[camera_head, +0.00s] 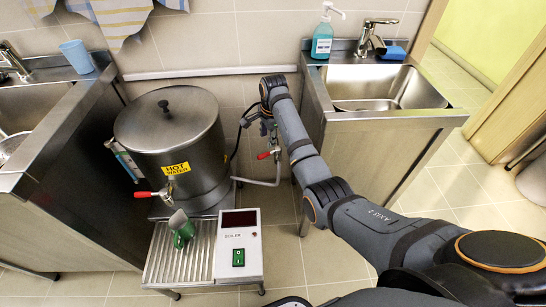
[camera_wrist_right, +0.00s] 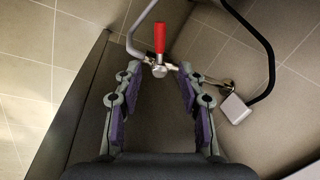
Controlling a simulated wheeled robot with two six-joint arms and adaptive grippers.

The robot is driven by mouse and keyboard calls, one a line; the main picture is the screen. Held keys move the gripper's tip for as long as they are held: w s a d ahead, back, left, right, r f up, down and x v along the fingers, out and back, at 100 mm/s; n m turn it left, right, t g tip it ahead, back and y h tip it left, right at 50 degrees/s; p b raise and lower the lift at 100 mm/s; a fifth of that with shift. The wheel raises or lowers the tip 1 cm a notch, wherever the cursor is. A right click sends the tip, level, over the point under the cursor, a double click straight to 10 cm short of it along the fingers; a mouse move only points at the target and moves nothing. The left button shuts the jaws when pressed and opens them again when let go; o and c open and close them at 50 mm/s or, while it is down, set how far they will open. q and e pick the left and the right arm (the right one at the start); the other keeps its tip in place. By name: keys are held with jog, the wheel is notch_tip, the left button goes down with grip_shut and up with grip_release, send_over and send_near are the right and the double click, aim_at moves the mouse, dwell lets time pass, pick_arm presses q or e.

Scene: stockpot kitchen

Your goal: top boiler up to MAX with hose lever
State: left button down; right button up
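The steel boiler (camera_head: 190,145) with its lid and yellow HOT WATER label stands at the left of the head view. A narrow gauge (camera_head: 126,160) is on its left side; its level and MAX mark are too small to read. The red hose lever (camera_head: 269,154) is on a valve right of the boiler. It also shows in the right wrist view (camera_wrist_right: 160,38), pointing up in the picture, just beyond my fingertips. My right gripper (camera_wrist_right: 158,75) is open and empty, its fingers either side of the valve's line. My left gripper is not in view.
A red-handled tap (camera_head: 150,194) is on the boiler's front, above a green mug (camera_head: 183,236) on a slatted stand (camera_head: 170,263). The stand's box has a dark display (camera_head: 239,219) and green switch (camera_head: 238,257). A sink cabinet (camera_head: 375,150) is close on the right.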

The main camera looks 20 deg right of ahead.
jog(key=b, duration=0.2)
send_over(266, 154)
jog(key=s, duration=0.2)
notch_tip(266, 154, down, 5)
jog(key=f, duration=0.1)
jog(key=w+f, duration=0.1)
jog(key=f, duration=0.1)
jog(key=f+b, duration=0.1)
jog(key=shift+w+f, duration=0.3)
jog(key=shift+f, duration=0.05)
jog(key=shift+a+f, duration=0.1)
jog(key=shift+f, duration=0.15)
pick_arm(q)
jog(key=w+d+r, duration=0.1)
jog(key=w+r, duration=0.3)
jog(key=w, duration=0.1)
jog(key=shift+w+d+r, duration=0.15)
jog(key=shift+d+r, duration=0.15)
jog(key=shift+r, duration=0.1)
pick_arm(e)
grip_shut()
